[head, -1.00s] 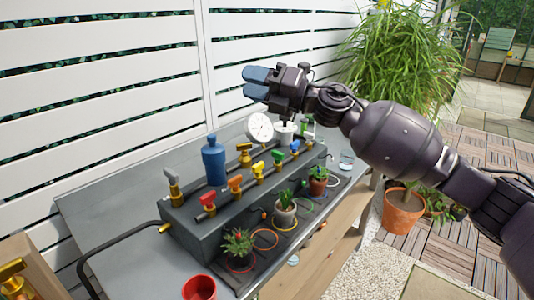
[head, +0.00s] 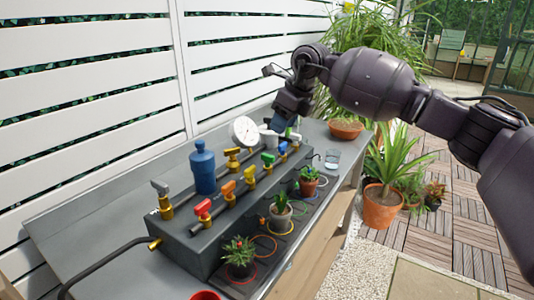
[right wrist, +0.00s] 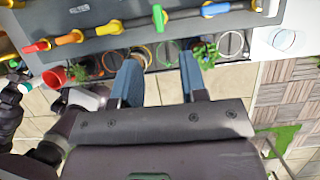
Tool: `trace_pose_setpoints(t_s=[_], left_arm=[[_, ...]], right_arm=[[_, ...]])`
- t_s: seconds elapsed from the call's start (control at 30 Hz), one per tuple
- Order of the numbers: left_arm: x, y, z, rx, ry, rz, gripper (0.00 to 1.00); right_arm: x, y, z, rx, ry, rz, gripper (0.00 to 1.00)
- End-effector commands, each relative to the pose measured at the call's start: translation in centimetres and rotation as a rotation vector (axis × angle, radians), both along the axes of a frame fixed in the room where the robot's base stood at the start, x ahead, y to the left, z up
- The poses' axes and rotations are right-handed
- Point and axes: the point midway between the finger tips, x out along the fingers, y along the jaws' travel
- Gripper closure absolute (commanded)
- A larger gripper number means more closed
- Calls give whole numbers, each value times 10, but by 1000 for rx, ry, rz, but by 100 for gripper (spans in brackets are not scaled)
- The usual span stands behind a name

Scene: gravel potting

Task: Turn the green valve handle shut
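The green valve handle (head: 268,158) is on the pipe of the grey manifold box (head: 190,240), between the yellow and blue handles. In the right wrist view the green handle (right wrist: 159,17) lies across the pipe, near the top edge. My right gripper (head: 299,122) is above the far end of the box, fingers pointing down, partly hidden by its own wrist. In the right wrist view my right gripper (right wrist: 161,77) is open, with its two blue fingers apart and no handle between them. It is apart from the green handle.
Yellow (right wrist: 110,27) and blue (right wrist: 215,9) handles flank the green one, lying along the pipe. A blue bottle-shaped vessel (head: 204,168) and a white gauge (head: 245,130) stand behind. Small potted plants (head: 281,212) line the front. A glass (head: 332,158) stands right of the box.

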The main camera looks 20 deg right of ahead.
Motion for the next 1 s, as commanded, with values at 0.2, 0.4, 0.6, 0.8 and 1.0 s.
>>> trace_pose_setpoints(t_s=[0.2, 0.4, 0.6, 0.8, 1.0], left_arm=[[-3, -2, -7, -6, 13, 4, 57], [-7, -2, -16, -4, 30, 4, 57], [-7, 0, -22, 0, 39, 1, 57], [-6, 3, -23, 8, 37, -5, 57], [-4, 4, -23, 9, 36, -5, 57]], right_arm=[[4, 4, -16, 2, 5, 2, 61], [13, 11, -44, 3, 9, 2, 61], [23, 20, -78, 4, 9, 3, 61], [30, 25, -98, 3, 6, 2, 61], [32, 26, -100, 3, 1, 1, 61]])
